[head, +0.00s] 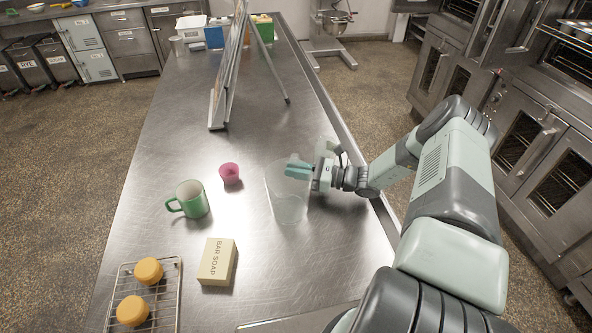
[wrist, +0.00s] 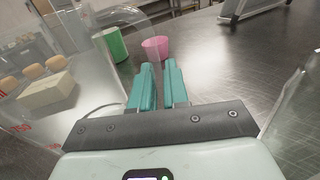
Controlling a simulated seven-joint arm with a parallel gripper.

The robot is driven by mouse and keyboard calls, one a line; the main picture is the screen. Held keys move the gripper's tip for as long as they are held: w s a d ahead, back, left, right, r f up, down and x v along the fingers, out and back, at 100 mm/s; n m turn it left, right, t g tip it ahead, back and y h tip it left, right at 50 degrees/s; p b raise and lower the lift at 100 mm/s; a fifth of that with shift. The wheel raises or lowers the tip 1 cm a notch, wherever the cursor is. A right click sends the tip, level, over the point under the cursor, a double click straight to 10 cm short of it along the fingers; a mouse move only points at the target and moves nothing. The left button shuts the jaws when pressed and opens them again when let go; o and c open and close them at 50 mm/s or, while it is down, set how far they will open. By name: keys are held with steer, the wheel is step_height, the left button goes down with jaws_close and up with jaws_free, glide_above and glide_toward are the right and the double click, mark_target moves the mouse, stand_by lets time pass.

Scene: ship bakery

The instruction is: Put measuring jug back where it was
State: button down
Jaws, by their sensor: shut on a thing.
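The measuring jug (head: 288,203) is clear and upright on or just above the steel table, right of the pink cup. Its see-through wall with red marks shows at the left of the wrist view (wrist: 22,118). My gripper (head: 297,168) reaches in from the right at the jug's upper part. Its teal fingers (wrist: 158,78) are close together and shut on the jug. The exact spot of the grip is hard to make out through the clear wall. I cannot tell whether the jug's base touches the table.
A pink cup (head: 230,174), a green mug (head: 190,199) and a bar soap box (head: 217,262) stand to the left. A wire rack (head: 170,297) with orange-yellow rounds is at the front left. A folding board (head: 228,75) stands farther back. Bare table (head: 165,120) lies left of the board.

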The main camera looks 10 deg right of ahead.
steer(key=shift+f, duration=0.1)
steer(key=c, duration=1.1)
jaws_free()
steer(key=shift+s+d, duration=0.1)
steer(key=shift+d, duration=0.25)
steer(key=v, duration=1.1)
steer(key=shift+s+d, duration=0.15)
